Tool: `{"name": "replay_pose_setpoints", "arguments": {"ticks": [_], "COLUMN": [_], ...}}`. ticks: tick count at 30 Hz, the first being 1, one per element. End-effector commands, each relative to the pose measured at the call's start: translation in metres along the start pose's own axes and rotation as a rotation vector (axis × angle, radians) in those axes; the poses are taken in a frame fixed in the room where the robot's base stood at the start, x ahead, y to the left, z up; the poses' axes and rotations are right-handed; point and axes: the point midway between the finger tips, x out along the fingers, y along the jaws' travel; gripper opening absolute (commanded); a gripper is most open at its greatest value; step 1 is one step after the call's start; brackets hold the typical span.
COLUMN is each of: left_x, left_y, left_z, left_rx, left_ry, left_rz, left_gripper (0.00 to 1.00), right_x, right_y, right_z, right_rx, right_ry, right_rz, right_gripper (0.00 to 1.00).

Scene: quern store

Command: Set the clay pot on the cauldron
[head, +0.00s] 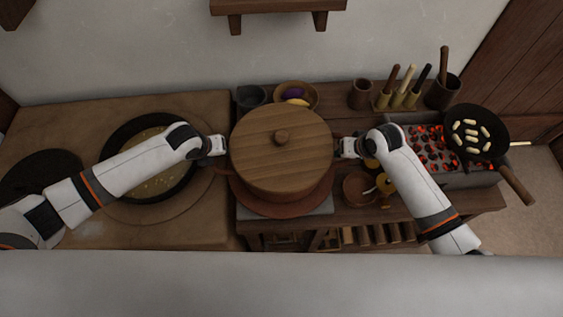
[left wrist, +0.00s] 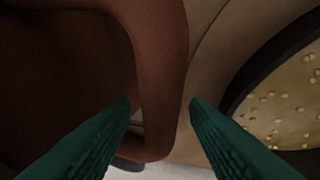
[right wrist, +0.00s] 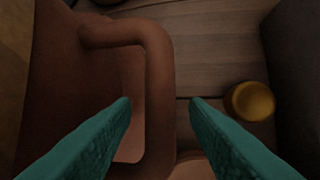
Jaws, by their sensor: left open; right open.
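The clay pot, reddish brown with a round wooden lid (head: 280,165), stands upright on the middle worktop. The cauldron (head: 118,137) is the wide dark vessel at left, with pale bits floating in its contents; my left arm hides part of it. My left gripper (head: 221,146) is open at the pot's left side, and the left wrist view shows its fingers either side of the loop handle (left wrist: 176,75). My right gripper (head: 341,147) is open at the right side, its fingers either side of the other handle (right wrist: 158,85). Finger contact cannot be told.
A dark round lid or pan (head: 42,172) lies far left. Behind the pot are a dark bowl (head: 251,96) and a bowl of vegetables (head: 310,92). At right are a utensil holder (head: 397,101), a glowing coal grill (head: 430,150) with a frying pan (head: 488,112), and small bowls.

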Motion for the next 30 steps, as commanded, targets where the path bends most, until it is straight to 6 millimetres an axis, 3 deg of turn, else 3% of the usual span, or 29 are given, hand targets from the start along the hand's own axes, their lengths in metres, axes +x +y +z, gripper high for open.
{"name": "replay_pose_setpoints", "arguments": {"ticks": [5,12,30], "left_x": [-0.0001,-0.0002,-0.0005], "left_y": [0.0,-0.0001,-0.0002], "left_z": [0.0002,0.0001,-0.0002], "left_rx": [0.0,0.0,-0.001], "left_ry": [0.0,0.0,0.0], "left_rz": [0.0,0.0,0.0], "left_gripper": [0.38,0.0,0.0], "right_x": [-0.0002,-0.0004,-0.0005], "right_y": [0.0002,0.0001,0.0], "right_z": [0.0001,0.0,-0.0001], "right_rx": [0.0,0.0,0.0], "right_ry": [0.0,0.0,0.001], "right_rz": [0.0,0.001,0.0], "right_gripper": [0.38,0.0,0.0]}}
